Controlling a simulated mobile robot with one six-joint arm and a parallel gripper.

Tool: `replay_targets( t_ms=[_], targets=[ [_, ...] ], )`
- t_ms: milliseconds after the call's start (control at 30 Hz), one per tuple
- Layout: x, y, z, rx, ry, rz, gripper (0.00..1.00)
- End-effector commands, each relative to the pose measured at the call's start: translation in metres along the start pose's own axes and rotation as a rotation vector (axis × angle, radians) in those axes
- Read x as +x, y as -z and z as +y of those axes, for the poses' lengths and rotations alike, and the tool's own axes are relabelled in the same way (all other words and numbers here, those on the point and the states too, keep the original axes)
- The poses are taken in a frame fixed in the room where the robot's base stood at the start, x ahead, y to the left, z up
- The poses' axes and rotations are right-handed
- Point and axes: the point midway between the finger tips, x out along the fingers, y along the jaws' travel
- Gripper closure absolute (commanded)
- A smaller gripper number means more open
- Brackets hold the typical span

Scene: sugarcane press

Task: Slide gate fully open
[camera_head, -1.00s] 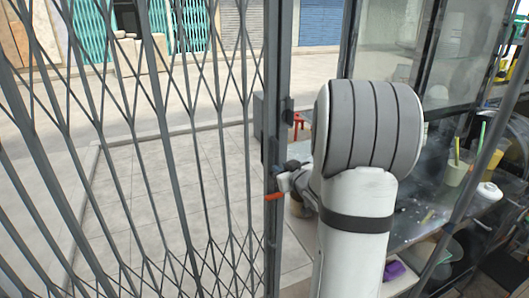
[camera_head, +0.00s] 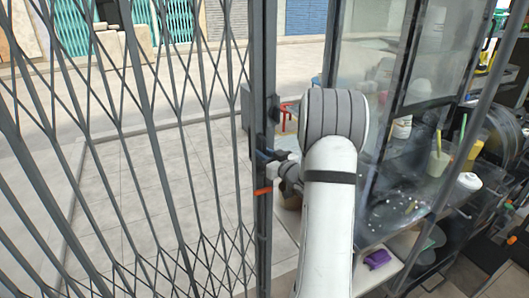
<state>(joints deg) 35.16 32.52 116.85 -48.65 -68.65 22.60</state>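The grey folding lattice gate (camera_head: 155,130) fills the left half of the head view. Its bars are spread out across the picture, and its upright end post (camera_head: 262,90) stands left of my arm. My gripper (camera_head: 266,158) is at this end post, at about mid-height, by a small orange handle piece (camera_head: 263,191). My arm partly hides the gripper, and its fingers are too small to tell whether they are closed on the post.
A glass-sided counter (camera_head: 400,195) with cups and a white-lidded container (camera_head: 469,181) stands close on the right. A purple item (camera_head: 378,258) lies on a low shelf. Paved ground and the street show beyond the gate. A red stool (camera_head: 284,113) stands behind the post.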

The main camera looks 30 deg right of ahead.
Motion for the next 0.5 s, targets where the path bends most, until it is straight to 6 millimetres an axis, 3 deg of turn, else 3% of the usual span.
replay_targets(
  t_ms=[300, 500],
  targets=[
    [0.0032, -0.0002, 0.0002, 0.000, -0.001, 0.000, 0.81],
    [0.0031, -0.0001, 0.0002, 0.000, -0.001, 0.000, 0.97]
  ],
)
